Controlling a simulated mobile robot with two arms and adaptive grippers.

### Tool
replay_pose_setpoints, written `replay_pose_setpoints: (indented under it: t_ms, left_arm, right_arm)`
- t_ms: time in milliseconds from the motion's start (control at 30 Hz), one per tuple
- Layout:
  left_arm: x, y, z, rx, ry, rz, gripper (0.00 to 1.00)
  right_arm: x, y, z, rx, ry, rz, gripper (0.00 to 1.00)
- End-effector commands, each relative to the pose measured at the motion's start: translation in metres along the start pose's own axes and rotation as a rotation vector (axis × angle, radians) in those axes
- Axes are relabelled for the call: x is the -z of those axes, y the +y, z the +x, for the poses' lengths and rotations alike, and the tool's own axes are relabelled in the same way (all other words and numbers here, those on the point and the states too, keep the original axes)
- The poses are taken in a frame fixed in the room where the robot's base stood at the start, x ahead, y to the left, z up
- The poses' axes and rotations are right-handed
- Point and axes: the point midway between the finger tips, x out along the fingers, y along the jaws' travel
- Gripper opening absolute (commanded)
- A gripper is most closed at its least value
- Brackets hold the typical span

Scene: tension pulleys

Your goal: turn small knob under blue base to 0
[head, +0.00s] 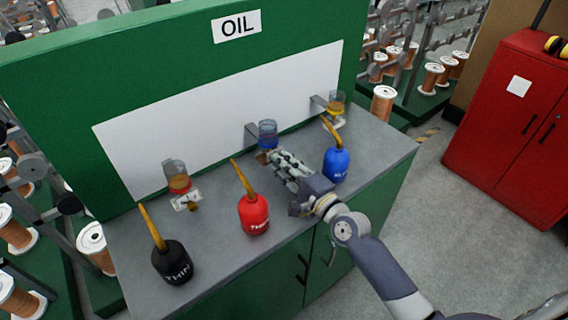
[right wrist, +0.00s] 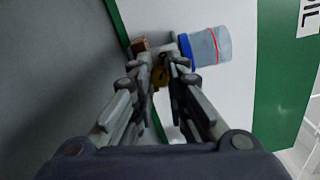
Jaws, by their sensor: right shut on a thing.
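The oil cup with the blue base (head: 267,136) sits on a bracket at the middle of the white panel. In the right wrist view its blue base (right wrist: 186,52) and clear cup (right wrist: 211,46) lie sideways beyond my fingertips. The small brass knob (right wrist: 160,76) under it shows between the fingers. My right gripper (head: 272,156) reaches up to it from the lower right and is shut on the small knob; its fingertips also show in the right wrist view (right wrist: 160,62). The fingers partly hide the knob, and I cannot read its setting. My left gripper is not in view.
Black (head: 174,262), red (head: 254,214) and blue (head: 336,164) oil cans stand on the grey bench top (head: 215,250). The blue can is close to my right gripper.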

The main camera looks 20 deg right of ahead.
Motion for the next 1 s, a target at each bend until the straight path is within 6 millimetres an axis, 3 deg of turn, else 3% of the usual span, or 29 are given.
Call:
replay_pose_setpoints:
  t_ms: [467,500,600,1000]
  left_arm:
    - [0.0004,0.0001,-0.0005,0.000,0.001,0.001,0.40]
    - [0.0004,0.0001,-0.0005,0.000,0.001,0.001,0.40]
    - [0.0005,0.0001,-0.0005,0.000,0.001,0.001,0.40]
    - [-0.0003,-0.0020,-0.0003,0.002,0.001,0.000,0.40]
  right_arm:
    - [-0.0022,-0.0033,0.0010,0.007,-0.003,-0.015,0.00]
    - [-0.0023,-0.0033,0.0010,0.007,-0.004,-0.015,0.18]
    - [-0.0020,-0.0027,0.0008,0.006,-0.003,-0.014,0.36]
    - [-0.0003,0.0007,-0.0053,-0.001,0.000,-0.014,0.36]
